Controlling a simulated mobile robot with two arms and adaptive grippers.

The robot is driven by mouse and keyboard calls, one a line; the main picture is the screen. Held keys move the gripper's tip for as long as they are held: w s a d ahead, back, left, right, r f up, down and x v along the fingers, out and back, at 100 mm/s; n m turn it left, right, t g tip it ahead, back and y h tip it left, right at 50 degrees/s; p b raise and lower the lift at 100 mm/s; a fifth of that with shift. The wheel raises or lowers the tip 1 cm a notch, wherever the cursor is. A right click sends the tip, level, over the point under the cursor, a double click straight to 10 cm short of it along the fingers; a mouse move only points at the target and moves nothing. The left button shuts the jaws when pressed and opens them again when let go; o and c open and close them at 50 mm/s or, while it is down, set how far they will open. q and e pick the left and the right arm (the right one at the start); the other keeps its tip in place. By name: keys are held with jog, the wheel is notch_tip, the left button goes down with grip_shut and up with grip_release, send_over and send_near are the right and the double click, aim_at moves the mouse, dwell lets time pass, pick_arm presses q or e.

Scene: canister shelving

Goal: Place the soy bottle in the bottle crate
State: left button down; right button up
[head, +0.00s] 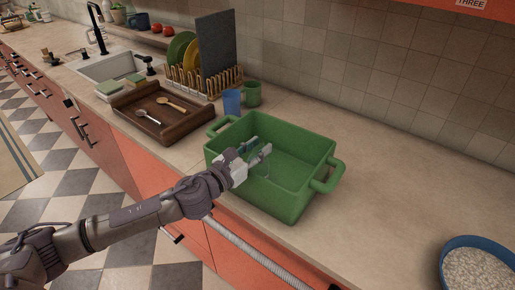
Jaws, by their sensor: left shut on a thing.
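The bottle crate is a green box (305,200) with a handle at each end, on the counter in the middle of the view. Its visible inner floor is bare. My left gripper (266,152) reaches in over the crate's near left wall, with its fingers above the inside of the crate. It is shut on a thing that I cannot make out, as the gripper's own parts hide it. I cannot pick out the soy bottle anywhere in the view. My right gripper is not in view.
Behind the crate stand a blue cup (232,103) and a green cup (252,94). A brown tray (150,128) with spoons lies to the left, near a dish rack (205,83). A blue bowl (455,247) is at the lower right.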

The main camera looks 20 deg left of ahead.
pick_arm(q)
jog(key=c, duration=0.8)
grip_release()
jog(key=shift+f, duration=0.15)
jog(key=shift+r, duration=0.35)
jog(key=b+v, duration=0.4)
jog(key=v, duration=0.8)
jog(key=shift+f, duration=0.2)
